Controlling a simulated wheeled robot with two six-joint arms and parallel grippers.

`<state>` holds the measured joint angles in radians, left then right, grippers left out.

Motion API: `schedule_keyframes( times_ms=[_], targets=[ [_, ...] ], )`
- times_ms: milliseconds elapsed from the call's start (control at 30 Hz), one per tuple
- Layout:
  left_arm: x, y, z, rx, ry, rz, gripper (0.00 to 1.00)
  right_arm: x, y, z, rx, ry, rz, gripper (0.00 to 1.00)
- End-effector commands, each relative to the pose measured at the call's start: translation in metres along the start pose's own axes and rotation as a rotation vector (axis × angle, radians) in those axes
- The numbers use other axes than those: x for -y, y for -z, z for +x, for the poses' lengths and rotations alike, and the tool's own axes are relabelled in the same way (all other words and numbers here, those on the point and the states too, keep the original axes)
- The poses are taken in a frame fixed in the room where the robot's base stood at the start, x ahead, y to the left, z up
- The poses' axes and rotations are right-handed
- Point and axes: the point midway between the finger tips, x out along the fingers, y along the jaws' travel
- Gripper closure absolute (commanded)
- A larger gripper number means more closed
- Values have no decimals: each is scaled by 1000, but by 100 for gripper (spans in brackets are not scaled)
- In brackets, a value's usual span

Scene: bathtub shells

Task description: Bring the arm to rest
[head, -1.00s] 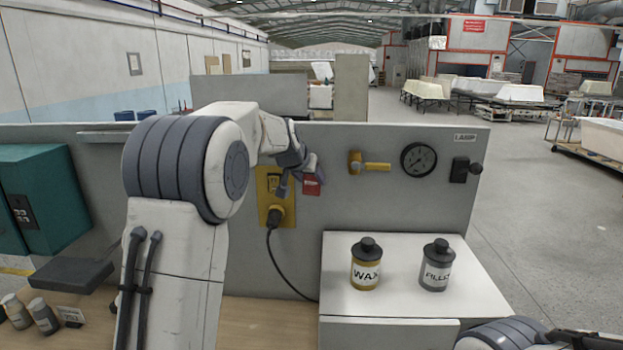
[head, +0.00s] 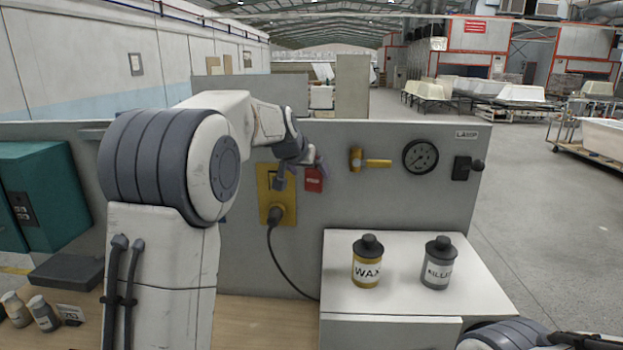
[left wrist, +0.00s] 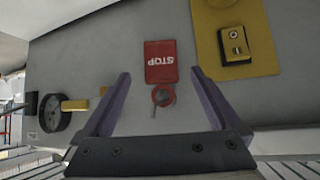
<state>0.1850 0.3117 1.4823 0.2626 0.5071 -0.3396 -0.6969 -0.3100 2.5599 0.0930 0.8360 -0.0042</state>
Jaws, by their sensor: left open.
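My left arm reaches up from the lower left in the head view. Its gripper (head: 298,170) is in front of the grey panel (head: 400,215), between the yellow switch plate (head: 287,206) and the red STOP tag (head: 314,183). In the left wrist view the gripper (left wrist: 160,76) is open, with nothing between its fingers. The STOP tag (left wrist: 160,62) and a red ring below it (left wrist: 163,95) lie beyond the gap, apart from the fingers. Part of my right arm shows at the lower right of the head view; its gripper is not seen.
The panel also bears a yellow-handled valve (head: 372,162), a gauge (head: 420,157) and a lamp switch (head: 466,168). A wax bottle (head: 367,265) and a filler bottle (head: 437,268) stand on a white cabinet (head: 340,290). A teal box (head: 45,195) is at the left.

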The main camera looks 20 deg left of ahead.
Motion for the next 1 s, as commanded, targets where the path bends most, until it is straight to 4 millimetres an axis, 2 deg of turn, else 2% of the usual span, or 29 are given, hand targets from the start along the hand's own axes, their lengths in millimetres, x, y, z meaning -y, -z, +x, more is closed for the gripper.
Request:
schedule_keyframes(
  times_ms=[33,100,300,500,667,767,833,967,1000],
  targets=[
    [1,-2,-9,-6,2,1,4,-1,-1,10,0,0,1,55],
    [1,-2,-24,-6,2,1,4,-1,-1,16,0,0,2,55],
    [0,-1,-60,-3,1,0,4,-2,-2,27,0,0,4,55],
    [0,-1,-77,0,1,1,4,-2,-2,31,0,0,5,55],
    [-7,-5,-77,11,-9,5,4,-2,-2,32,0,0,5,55],
    [-34,-26,-73,52,-47,23,4,-3,-2,35,0,0,5,55],
    [-65,-54,-70,103,-91,47,4,-3,-2,40,0,0,5,55],
    [-131,-126,-71,230,-183,114,4,-4,-3,49,0,0,5,55],
    [-150,-151,-74,272,-210,138,4,-4,-3,52,0,0,5,55]
  ],
)
